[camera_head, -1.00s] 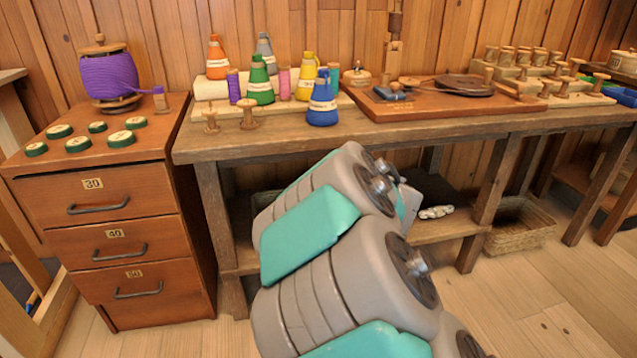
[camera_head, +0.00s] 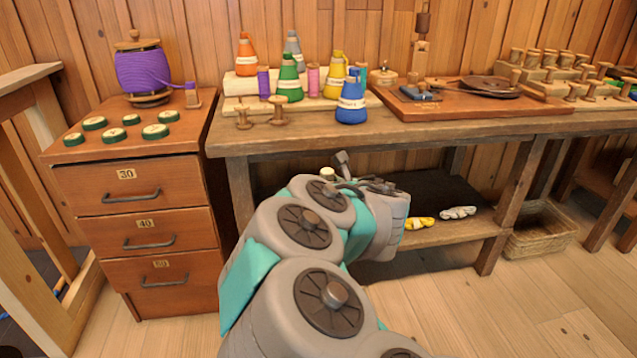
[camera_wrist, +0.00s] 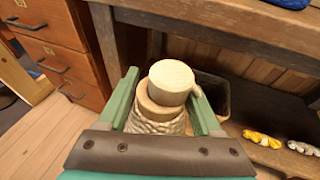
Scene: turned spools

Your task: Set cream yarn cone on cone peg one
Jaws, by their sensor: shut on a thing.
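The cream yarn cone (camera_wrist: 157,127) shows in the wrist view with a pale round wooden top (camera_wrist: 171,78). My gripper (camera_wrist: 163,84) has its green fingers shut on it, one on each side. Its lower part is hidden by my gripper. In the head view my arm hides most of the cone; a small pale top (camera_head: 327,173) shows in front of the bench. Two small turned wooden pegs, a left one (camera_head: 242,114) and a right one (camera_head: 278,110), stand at the bench's front left. I cannot tell which is cone peg one.
The workbench (camera_head: 330,138) holds several coloured cones on a stepped rack, with a blue cone (camera_head: 351,103) near the front edge. A drawer cabinet (camera_head: 140,200) with green-rimmed discs stands at left. Yarn hanks (camera_head: 458,212) lie on the lower shelf.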

